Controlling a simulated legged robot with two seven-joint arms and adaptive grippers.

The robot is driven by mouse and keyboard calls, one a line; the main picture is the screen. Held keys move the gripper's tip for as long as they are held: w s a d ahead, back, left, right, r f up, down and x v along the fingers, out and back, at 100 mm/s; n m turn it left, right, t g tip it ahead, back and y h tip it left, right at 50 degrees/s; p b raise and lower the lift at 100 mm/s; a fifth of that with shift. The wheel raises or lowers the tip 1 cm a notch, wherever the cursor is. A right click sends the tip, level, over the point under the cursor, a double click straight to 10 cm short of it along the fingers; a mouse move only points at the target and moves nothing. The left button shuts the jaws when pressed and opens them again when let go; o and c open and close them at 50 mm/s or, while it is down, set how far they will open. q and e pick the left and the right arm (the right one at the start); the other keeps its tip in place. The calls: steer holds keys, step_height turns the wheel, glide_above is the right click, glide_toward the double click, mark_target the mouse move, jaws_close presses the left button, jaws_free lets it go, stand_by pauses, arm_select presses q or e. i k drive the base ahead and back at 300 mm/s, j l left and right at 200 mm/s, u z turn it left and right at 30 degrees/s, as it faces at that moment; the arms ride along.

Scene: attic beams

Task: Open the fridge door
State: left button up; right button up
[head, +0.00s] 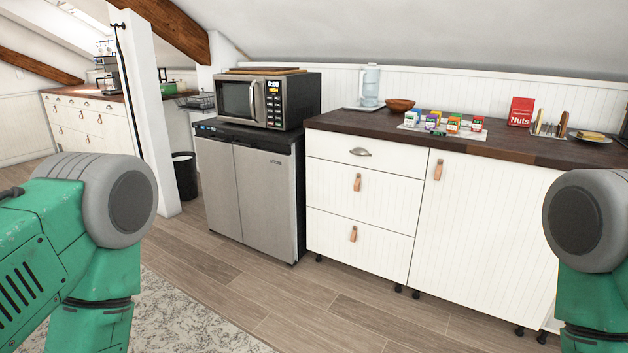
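The fridge (240,190) is a low, silver-grey unit with a dark top and dark side, standing on the wood floor left of the white cabinets. Its front has two door panels side by side, with a thin vertical seam between them. Both panels look closed. No protruding handle shows on them. Green and grey parts of my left arm show at the left edge, and parts of my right arm show at the right edge, both apart from the fridge. Neither gripper is in the picture.
A microwave (268,98) sits on the fridge. White drawers and a cabinet (480,230) with a dark countertop (400,133) stand to its right. A black bin (186,178) and white post (148,110) are left. The floor (250,275) before the fridge is clear, with a rug (190,315) nearer.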

mark_target(264, 170)
steer(key=i+j+u, duration=0.25)
steer(key=i, duration=0.65)
steer(key=i+u, duration=0.25)
steer(key=i, duration=0.65)
